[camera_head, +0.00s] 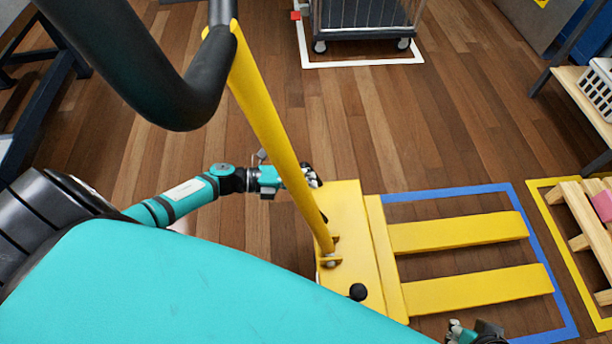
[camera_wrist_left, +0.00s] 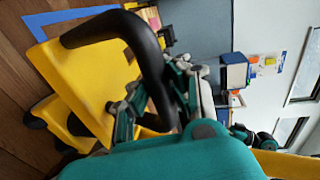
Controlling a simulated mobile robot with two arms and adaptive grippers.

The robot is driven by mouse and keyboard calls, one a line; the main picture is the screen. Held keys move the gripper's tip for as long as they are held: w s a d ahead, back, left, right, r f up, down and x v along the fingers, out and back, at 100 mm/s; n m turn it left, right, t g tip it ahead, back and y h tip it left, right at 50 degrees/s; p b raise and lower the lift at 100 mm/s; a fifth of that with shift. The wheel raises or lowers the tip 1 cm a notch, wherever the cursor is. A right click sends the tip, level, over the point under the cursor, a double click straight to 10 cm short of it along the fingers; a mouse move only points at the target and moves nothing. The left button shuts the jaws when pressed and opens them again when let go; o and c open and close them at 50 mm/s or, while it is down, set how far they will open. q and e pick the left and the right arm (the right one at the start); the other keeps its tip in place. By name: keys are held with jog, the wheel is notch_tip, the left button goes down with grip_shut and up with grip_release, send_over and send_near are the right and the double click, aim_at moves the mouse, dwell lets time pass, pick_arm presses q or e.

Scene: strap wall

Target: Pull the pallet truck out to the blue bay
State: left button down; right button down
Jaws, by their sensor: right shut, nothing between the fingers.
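The yellow pallet truck (camera_head: 348,230) stands on the wood floor, its two forks (camera_head: 470,290) lying inside the blue floor outline (camera_head: 528,225) and its body at that outline's left side. My right gripper (camera_head: 470,333) is shut and empty at the bottom edge, by the near fork.
A wheeled cage cart (camera_head: 365,25) stands in a white outline at the back. A wooden pallet (camera_head: 577,215) lies in a yellow outline at right. A shelf with a white basket (camera_head: 598,85) is at far right. Floor between truck and cart is clear.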

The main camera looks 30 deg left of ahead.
pick_arm(q)
jog(key=shift+s+a, duration=0.15)
jog(key=shift+a, duration=0.35)
pick_arm(e)
jog(key=shift+r, duration=0.1)
pick_arm(q)
jog(key=c, duration=1.8)
grip_release()
jog(key=shift+c, duration=0.2)
jog(key=o, duration=0.5)
jog(key=shift+s+a+r, duration=0.1)
jog(key=shift+s+a, duration=0.15)
jog(key=shift+s, duration=0.1)
jog(key=shift+c, duration=0.2)
jog(key=shift+o, duration=1.1)
jog(key=shift+w+d, duration=0.1)
jog(key=shift+d, duration=0.05)
pick_arm(e)
jog(key=shift+a, duration=0.25)
jog(key=shift+r, duration=0.1)
pick_arm(q)
jog(key=v, duration=1.2)
pick_arm(e)
jog(key=shift+s, duration=0.1)
